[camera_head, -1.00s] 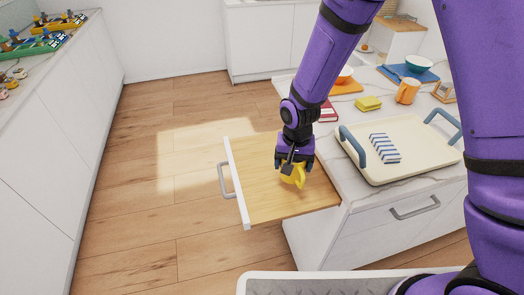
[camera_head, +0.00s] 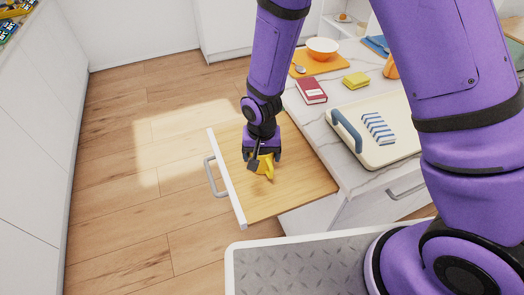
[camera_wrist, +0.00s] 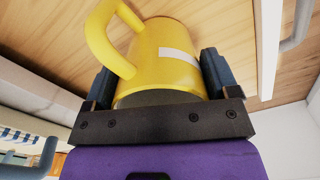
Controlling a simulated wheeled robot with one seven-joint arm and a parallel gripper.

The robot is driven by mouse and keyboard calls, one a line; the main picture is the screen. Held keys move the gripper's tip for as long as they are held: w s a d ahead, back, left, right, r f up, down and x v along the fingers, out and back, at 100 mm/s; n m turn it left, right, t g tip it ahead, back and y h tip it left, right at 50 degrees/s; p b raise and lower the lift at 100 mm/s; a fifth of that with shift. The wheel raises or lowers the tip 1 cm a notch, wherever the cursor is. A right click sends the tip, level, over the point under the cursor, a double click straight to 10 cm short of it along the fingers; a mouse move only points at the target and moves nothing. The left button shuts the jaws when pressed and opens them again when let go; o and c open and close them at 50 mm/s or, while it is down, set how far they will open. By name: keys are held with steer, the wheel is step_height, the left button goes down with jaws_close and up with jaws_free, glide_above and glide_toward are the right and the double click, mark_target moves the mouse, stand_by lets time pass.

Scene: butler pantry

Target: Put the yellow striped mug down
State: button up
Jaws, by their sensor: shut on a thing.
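The yellow mug (camera_wrist: 165,60) fills the middle of the wrist view, with its handle to the left and a white stripe on its side. My gripper (camera_wrist: 160,85) is shut on the mug, one finger on each side. In the head view the mug (camera_head: 265,166) shows small and partly hidden under my gripper (camera_head: 262,158), over the wooden bottom of an open drawer (camera_head: 297,185). I cannot tell whether the mug touches the drawer bottom.
The drawer has a white front with a grey handle (camera_head: 215,177). On the marble counter to the right stand a cream tray (camera_head: 392,153) with blue handles, a red book (camera_head: 311,90), a yellow sponge (camera_head: 356,80) and an orange bowl (camera_head: 322,48). The drawer is otherwise bare.

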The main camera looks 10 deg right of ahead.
steer(key=o, duration=1)
steer(key=shift+f, duration=0.15)
steer(key=shift+o, duration=0.2)
step_height(320, 180, up, 12)
steer(key=shift+r, duration=0.2)
